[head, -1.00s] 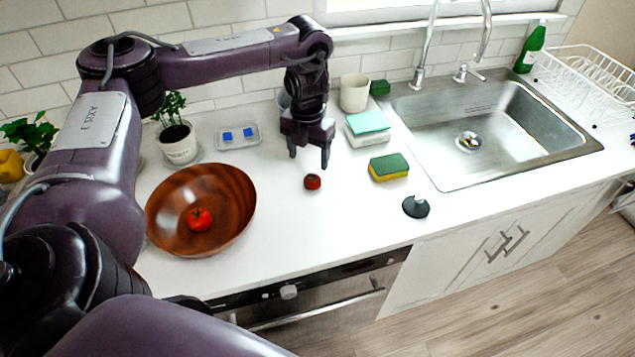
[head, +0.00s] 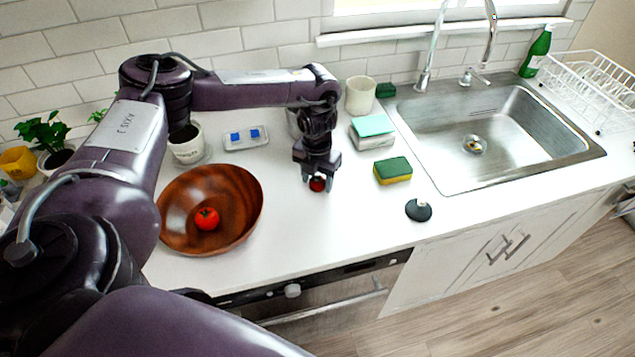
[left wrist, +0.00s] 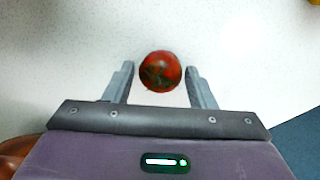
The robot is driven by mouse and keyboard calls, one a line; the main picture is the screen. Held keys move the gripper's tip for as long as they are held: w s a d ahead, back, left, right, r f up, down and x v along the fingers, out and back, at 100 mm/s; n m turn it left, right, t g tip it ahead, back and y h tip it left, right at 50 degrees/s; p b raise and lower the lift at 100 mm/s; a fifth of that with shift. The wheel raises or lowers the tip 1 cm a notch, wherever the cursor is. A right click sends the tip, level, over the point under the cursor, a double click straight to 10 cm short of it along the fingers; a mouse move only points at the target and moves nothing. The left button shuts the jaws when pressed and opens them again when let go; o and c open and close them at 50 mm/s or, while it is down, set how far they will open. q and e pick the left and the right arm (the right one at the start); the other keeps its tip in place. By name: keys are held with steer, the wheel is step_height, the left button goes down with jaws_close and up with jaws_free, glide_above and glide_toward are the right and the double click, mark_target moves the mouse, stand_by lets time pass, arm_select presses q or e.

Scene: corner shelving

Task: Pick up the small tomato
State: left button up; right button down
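A small red tomato (head: 317,183) is on the white counter, partly covered by my left gripper in the head view. My left gripper (head: 317,184) is low over the counter, pointing down at it. In the left wrist view the tomato (left wrist: 160,71) lies between the fingertips of the open left gripper (left wrist: 158,76), with a gap on each side. Another red tomato (head: 207,219) sits in a brown wooden bowl (head: 242,200) to the left. My right gripper is not in view.
A green and yellow sponge (head: 393,170) and a dark round stopper (head: 418,210) lie right of the gripper. The sink (head: 500,135) is further right.

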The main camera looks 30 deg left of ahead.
arm_select(q)
steer(key=c, duration=0.7)
steer(key=shift+o, duration=0.2)
steer(key=shift+r, duration=0.15)
steer(key=shift+w+r, duration=0.1)
steer(key=shift+r, duration=0.15)
step_height(320, 180, up, 9)
steer(key=shift+f+b, duration=0.1)
steer(key=shift+b, duration=0.55)
step_height(320, 180, up, 9)
steer(key=p, duration=0.2)
glide_above(318, 179)
steer(key=shift+r+p, duration=0.3)
steer(key=shift+r, duration=0.4)
